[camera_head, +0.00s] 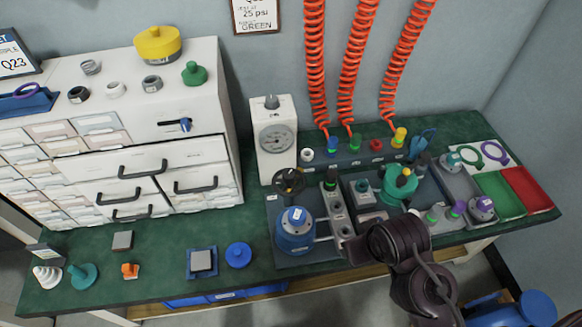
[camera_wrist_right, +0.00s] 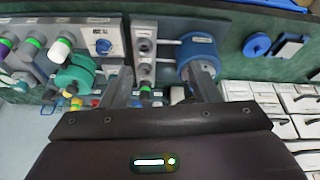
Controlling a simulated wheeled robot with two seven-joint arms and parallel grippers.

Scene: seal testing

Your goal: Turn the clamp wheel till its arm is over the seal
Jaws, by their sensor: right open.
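A black spoked wheel (camera_head: 288,180) stands behind a blue cylinder (camera_head: 295,230) with a white label on the dark bench fixture; it looks like the clamp wheel. The clamp arm and the seal cannot be told apart clearly from the fittings there. My right gripper (camera_wrist_right: 162,88) is open and empty in the right wrist view, above the fixture, with the blue cylinder (camera_wrist_right: 203,52) beyond one finger. In the head view its fingertips are hidden behind my dark wrist. My left gripper is out of view.
A grey strip (camera_head: 336,212) with several sockets runs beside the blue cylinder. A gauge box (camera_head: 276,138) stands behind the wheel. Green and red trays (camera_head: 528,187) lie at the right. A blue disc (camera_head: 238,255) and a blue-based block (camera_head: 201,262) sit left of the fixture.

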